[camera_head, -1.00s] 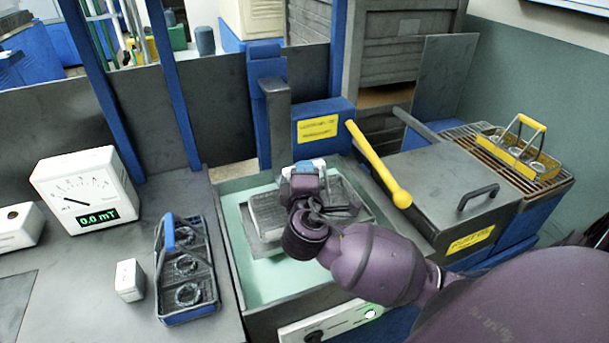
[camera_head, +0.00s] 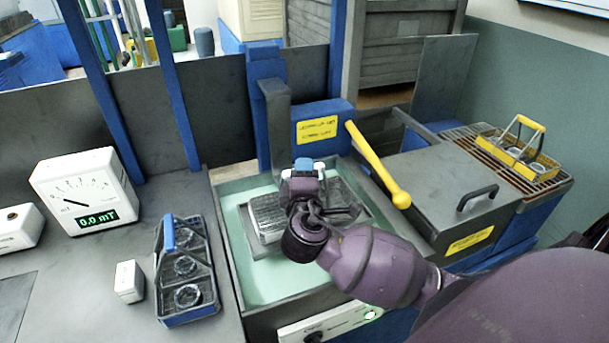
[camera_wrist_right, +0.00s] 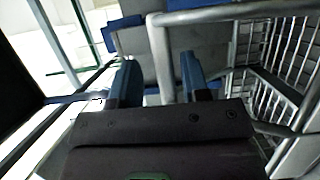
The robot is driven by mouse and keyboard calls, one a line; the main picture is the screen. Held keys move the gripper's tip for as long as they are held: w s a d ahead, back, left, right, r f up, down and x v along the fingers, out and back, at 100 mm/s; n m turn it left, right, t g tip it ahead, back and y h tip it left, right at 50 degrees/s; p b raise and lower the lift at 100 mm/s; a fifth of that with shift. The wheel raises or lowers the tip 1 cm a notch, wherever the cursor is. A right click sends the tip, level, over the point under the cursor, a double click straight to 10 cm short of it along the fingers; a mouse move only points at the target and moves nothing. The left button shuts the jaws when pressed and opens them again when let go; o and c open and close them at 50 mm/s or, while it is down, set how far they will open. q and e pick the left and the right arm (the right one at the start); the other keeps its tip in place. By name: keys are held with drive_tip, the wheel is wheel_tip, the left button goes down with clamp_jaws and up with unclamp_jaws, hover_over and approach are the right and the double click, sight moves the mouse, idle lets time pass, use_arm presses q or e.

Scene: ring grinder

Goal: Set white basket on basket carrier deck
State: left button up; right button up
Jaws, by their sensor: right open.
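The white basket (camera_head: 266,214), a pale wire basket, stands on the grey basket carrier deck (camera_head: 262,249) inside the pale green tank. My right arm covers much of the basket. My right gripper (camera_head: 304,168) is at the basket's upper part in the head view. In the right wrist view, the two fingers of the gripper (camera_wrist_right: 160,82) are apart, with the grey metal handle bar (camera_wrist_right: 161,55) between them. Whether either finger touches the bar I cannot tell. The basket's wire side (camera_wrist_right: 280,70) shows to the right. My left gripper is out of view.
A blue-handled basket with rings (camera_head: 186,268) and a gauge box (camera_head: 86,190) stand on the left bench. A yellow lever (camera_head: 378,165) juts out right of the tank. A yellow basket (camera_head: 516,158) sits on the far-right grate. A blue post (camera_head: 265,110) rises behind the tank.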

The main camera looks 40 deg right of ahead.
drive_tip(key=v, duration=1.1)
drive_tip(key=shift+s+a, duration=0.25)
drive_tip(key=shift+s, duration=0.1)
